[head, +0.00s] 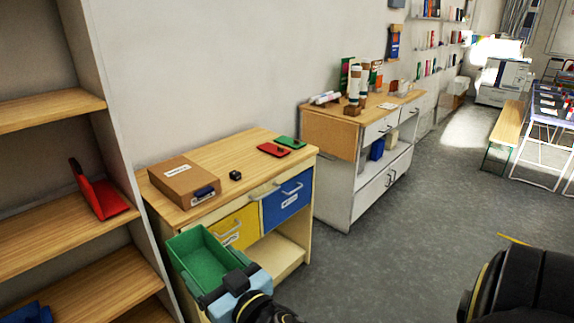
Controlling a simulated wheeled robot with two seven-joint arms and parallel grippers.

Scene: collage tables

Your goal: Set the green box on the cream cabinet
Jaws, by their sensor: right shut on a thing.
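The green box (203,257) is an open, empty bin in front of the cream cabinet's left front, at the lower left of the head view. My right gripper (228,284) is shut on its near right rim. The bin overlaps the cabinet's front in the picture; I cannot tell if they touch. The cream cabinet (238,150) has a wooden top, a yellow drawer and a blue drawer above an open shelf. My left gripper is not in view.
On the cabinet top lie a brown cardboard box (184,181), a small black object (235,175), a red board (274,150) and a green board (290,142). The top's middle and front right are clear. A wooden shelf unit (60,221) stands close on the left.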

